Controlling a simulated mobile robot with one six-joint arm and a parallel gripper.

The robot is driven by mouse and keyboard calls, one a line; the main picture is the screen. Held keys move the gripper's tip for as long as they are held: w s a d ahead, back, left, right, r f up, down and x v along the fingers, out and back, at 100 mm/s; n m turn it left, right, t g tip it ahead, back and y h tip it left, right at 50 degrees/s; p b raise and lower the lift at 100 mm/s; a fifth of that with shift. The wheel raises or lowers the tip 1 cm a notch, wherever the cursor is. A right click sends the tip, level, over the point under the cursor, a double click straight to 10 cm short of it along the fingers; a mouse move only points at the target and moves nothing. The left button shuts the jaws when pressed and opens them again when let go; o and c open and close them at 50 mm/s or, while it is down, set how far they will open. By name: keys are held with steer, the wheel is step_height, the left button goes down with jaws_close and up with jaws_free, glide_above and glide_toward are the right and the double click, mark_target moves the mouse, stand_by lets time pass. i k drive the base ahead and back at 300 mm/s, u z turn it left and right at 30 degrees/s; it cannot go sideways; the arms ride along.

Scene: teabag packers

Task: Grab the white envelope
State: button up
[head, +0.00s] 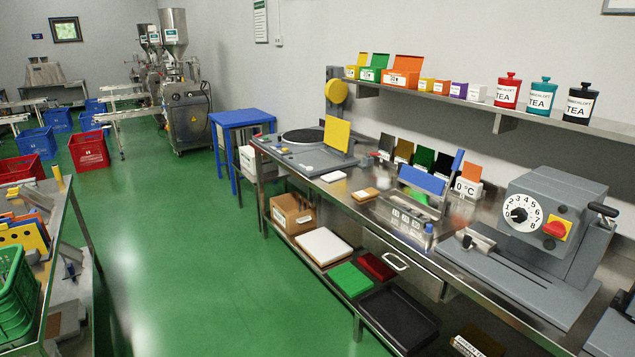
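My gripper is not in view. No thing is clear enough to be named the white envelope for certain. A small flat white piece (333,176) lies on the steel bench (300,180), in front of the yellow upright panel; it may be an envelope or a pad. A small white packet (477,93) stands on the wall shelf (450,97), at the right end of a row of coloured packets. A larger flat white slab (323,246) lies on the bench's lower shelf, beside a cardboard box.
A grey dial machine (560,215) stands on the bench at right. Coloured upright cards (403,151) line the bench's back. A blue stool (242,120) stands beyond the bench. A cart (60,220) stands at left. Green floor (190,240) between is clear.

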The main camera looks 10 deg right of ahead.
mark_target(337, 175)
steer(key=k, duration=0.35)
steer(key=z, duration=0.15)
steer(key=i, duration=1)
steer(key=u, duration=0.45)
steer(key=i, duration=0.6)
steer(key=u, duration=0.75)
steer(key=i, duration=0.7)
steer(key=u, duration=0.15)
